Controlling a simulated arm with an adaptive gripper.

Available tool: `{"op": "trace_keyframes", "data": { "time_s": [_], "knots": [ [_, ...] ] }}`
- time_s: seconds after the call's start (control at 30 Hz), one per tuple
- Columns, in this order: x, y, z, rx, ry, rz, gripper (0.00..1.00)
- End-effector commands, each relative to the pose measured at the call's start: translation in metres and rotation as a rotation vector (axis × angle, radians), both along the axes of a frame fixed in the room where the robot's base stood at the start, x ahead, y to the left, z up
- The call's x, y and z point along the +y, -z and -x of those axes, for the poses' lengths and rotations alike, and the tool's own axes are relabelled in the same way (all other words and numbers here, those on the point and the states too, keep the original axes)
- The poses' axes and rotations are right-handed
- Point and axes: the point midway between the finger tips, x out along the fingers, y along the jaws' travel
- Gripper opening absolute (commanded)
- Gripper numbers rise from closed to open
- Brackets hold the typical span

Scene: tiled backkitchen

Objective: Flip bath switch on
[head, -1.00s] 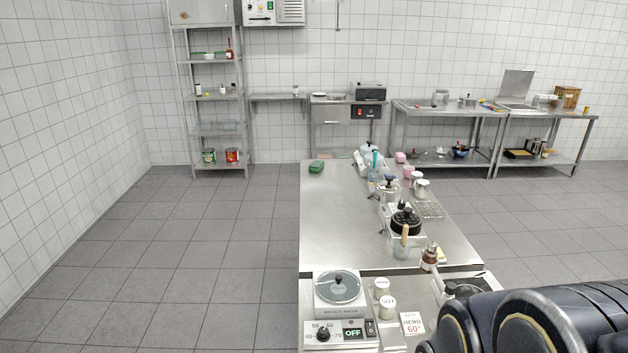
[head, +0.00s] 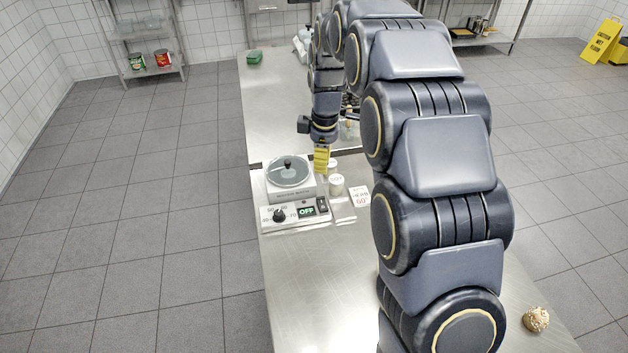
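The water bath (head: 291,190) stands on the steel bench, with a round lidded top. Its sloped front panel carries a black temperature knob (head: 279,216), a display (head: 306,211) reading OFF in green, and a small dark rocker switch (head: 322,204) at the panel's right end. My gripper (head: 321,168) points down just behind and above the switch, beside the bath's right edge. Its yellow lower part shows, but the fingers are too small to tell open from shut. I cannot tell whether it touches the bath.
A white jar (head: 336,184) and a card marked 60° (head: 360,197) stand right of the bath. A green sponge-like block (head: 254,57) lies at the bench's far end. A round beige item (head: 536,319) lies at the near right. The bench in front of the bath is clear.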

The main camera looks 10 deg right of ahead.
Motion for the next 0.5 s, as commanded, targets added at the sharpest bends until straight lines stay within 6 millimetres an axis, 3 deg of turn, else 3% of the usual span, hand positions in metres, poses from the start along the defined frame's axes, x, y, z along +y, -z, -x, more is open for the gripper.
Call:
{"op": "trace_keyframes", "data": {
  "time_s": [0.2,0.33,0.5],
  "knots": [
    [-0.013,0.042,-0.056,-0.045,-0.227,0.023,0.0],
    [-0.019,0.06,-0.077,-0.065,-0.325,0.038,0.0],
    [-0.022,0.073,-0.089,-0.075,-0.392,0.048,0.0]
  ]
}}
